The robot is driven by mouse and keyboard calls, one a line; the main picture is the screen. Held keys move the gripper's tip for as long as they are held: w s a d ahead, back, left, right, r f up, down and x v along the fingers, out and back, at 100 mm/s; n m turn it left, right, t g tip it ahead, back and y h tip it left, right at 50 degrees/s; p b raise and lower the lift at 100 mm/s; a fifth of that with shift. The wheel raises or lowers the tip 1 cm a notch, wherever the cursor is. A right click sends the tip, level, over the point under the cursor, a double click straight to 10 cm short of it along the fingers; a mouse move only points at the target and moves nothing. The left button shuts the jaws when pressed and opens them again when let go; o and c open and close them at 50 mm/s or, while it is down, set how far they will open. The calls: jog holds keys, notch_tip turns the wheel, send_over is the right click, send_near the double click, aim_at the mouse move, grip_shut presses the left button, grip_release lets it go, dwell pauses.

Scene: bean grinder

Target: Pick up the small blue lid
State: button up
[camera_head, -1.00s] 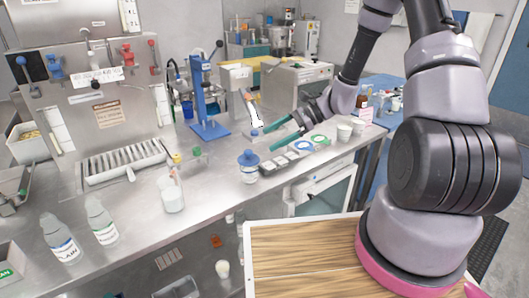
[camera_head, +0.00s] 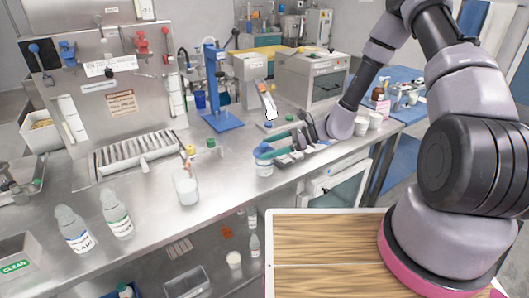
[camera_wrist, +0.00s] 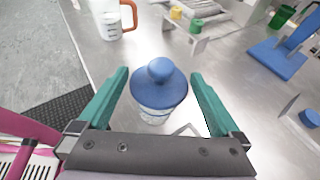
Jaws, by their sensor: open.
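A blue lid with a round knob (camera_wrist: 160,85) sits on a small clear jar (camera_wrist: 154,116) in the wrist view. In the head view the lid (camera_head: 263,149) is partly covered by my fingers, with the jar (camera_head: 264,168) standing upright on the metal counter near its front edge. My gripper (camera_wrist: 159,74) is open, with one teal finger on each side of the lid and visible gaps between. In the head view my gripper (camera_head: 262,147) reaches in from the right at lid height. A smaller blue cap (camera_wrist: 310,118) lies farther right in the wrist view.
A beaker with an orange handle (camera_wrist: 112,22) and a small rack with yellow and green caps (camera_wrist: 196,27) stand beyond the jar. A blue press stand (camera_head: 222,120) is behind it. The counter left of the jar is mostly clear.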

jog(key=shift+x, duration=1.15)
jog(key=c, duration=0.9)
jog(key=shift+r, duration=0.1)
